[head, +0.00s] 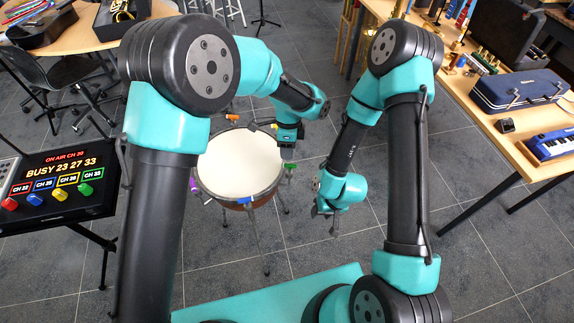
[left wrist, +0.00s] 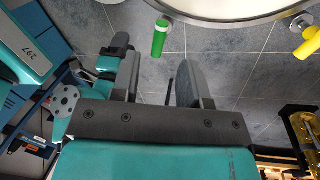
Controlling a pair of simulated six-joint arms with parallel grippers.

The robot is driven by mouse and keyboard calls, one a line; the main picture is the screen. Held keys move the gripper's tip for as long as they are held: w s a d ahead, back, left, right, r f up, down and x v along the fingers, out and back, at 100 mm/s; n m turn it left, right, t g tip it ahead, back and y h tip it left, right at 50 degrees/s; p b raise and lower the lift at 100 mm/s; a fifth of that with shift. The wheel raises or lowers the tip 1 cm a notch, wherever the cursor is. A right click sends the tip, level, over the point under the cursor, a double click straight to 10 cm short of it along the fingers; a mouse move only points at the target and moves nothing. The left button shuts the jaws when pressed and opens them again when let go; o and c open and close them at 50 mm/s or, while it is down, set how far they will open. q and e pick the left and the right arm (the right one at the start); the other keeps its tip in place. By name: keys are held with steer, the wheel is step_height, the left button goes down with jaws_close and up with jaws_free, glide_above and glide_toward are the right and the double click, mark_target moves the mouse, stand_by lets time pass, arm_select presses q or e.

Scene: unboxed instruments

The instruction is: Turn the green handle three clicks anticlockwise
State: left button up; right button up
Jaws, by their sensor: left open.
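The green handle (head: 290,167) sticks out from the right side of the drum rim in the head view. In the left wrist view the green handle (left wrist: 160,38) is a short bar on a round metal mount, beyond the fingertips and between their lines. My left gripper (left wrist: 158,68) is open and empty, its two dark fingers apart and not visibly touching the handle. In the head view my left gripper (head: 289,148) is just above the green handle, its fingers mostly hidden. My right gripper (head: 325,218) hangs right of the drum, empty, with its fingers apart.
The drum (head: 240,163) stands on thin legs, with orange (head: 232,117), blue (head: 244,200) and purple (head: 193,185) handles around it. A yellow handle (left wrist: 308,42) is right of the green one in the wrist view. A lit panel (head: 60,185) stands left; a table (head: 485,125) is right.

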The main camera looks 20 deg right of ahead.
mark_target(287, 164)
arm_select(q)
steer(key=f, duration=0.2)
steer(key=s+f, duration=0.1)
steer(key=f, duration=0.4)
steer(key=shift+s+a+f, duration=0.2)
steer(key=shift+a, duration=0.05)
jaws_close()
